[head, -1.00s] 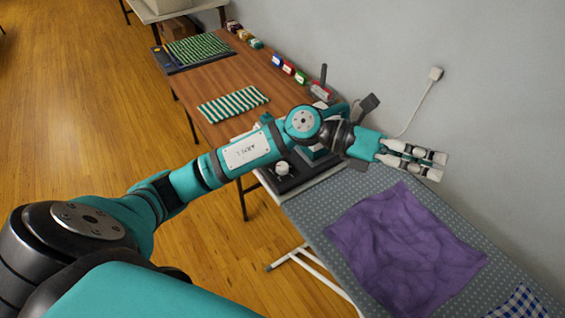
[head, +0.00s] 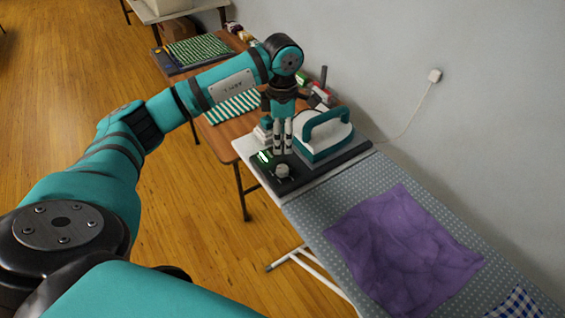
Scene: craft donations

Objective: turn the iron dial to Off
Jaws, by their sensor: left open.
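The teal and white iron (head: 322,136) rests on a dark base (head: 345,152) at the far end of the ironing board. A pale round dial (head: 283,171) sits on the base's front part. A small lit green display (head: 264,156) is beside the dial, to its left. My left gripper (head: 282,152) points down, open and empty, just above and behind the dial in the picture. Its fingertips look close to the dial, but I cannot tell whether they touch. The dial's markings are too small to read. My right gripper is not in view.
A purple cloth (head: 403,248) lies on the dotted ironing board (head: 312,212). A blue checked cloth (head: 515,303) is at its near end. A cord runs to the wall plug (head: 435,76). A striped green cloth (head: 232,106) lies on the wooden table (head: 226,130) behind.

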